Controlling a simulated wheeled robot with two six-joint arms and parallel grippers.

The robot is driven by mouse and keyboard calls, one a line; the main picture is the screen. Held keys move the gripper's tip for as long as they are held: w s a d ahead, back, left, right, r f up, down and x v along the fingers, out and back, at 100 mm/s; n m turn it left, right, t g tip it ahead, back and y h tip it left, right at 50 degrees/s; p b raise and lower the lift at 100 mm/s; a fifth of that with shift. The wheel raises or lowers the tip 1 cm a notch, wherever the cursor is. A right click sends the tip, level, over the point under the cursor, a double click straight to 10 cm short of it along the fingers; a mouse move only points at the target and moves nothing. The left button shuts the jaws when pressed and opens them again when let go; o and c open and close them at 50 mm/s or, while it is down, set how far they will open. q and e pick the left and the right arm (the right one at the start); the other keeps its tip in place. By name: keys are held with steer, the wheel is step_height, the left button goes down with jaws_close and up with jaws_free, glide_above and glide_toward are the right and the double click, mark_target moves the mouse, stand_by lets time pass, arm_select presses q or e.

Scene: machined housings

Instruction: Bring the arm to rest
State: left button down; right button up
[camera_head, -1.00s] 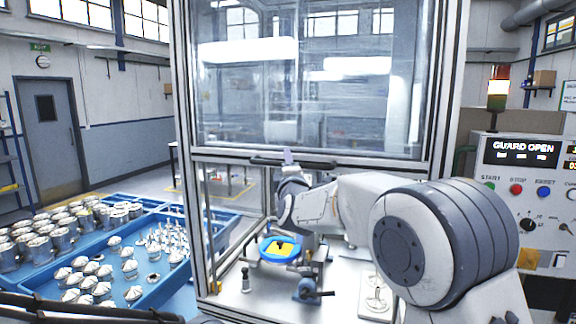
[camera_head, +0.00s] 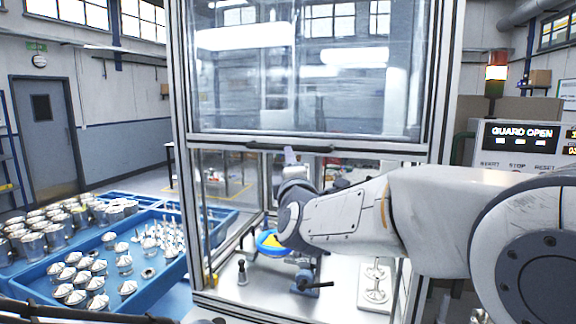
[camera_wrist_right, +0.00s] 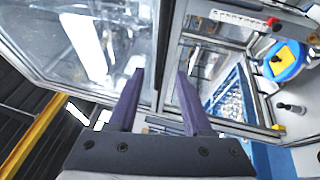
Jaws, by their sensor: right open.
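My right arm (camera_head: 345,218) reaches in from the right of the head view, across the front of the guarded cell. Its wrist is in front of the cell opening, below the raised guard's handle bar (camera_head: 290,147). In the head view only a small purple finger part shows above the wrist. My left gripper is not in view.
A blue round fixture with yellow centre (camera_head: 268,243) is partly behind my wrist. A small dark-topped post (camera_head: 242,272), a blue clamp-like device (camera_head: 305,281) and a pale plate (camera_head: 376,286) stand on the cell floor. Blue trays (camera_head: 150,290) of metal parts lie left. The panel (camera_head: 520,140) reads GUARD OPEN.

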steer(key=s+d+f+m+g, duration=0.2)
steer(key=d+f+m+g, duration=0.1)
steer(key=f, duration=0.4)
steer(key=s+d+f+m+g, duration=0.2)
steer(key=f+m+g, duration=0.1)
steer(key=f, duration=0.5)
steer(key=s+d+f+m+g, duration=0.2)
steer(key=d+f+m+g, duration=0.1)
steer(key=f, duration=0.4)
steer(key=s+d+f+m+g+h, duration=0.1)
steer(key=s+d+f+m+g, duration=0.35)
steer(key=s+f, duration=0.35)
steer(key=s+d+f+m+g+h, duration=0.1)
steer(key=s+d+f+m+g, duration=0.45)
steer(key=s, duration=0.55)
steer(key=s+a+r+n+g+y+b, duration=0.1)
steer(key=s+a+n, duration=0.5)
steer(key=s+a, duration=0.8)
steer(key=shift+s+a+r+n+b, duration=0.15)
steer(key=shift+s+r+n+b, duration=0.25)
steer(key=shift+b, duration=0.35)
steer(key=shift+w, duration=0.2)
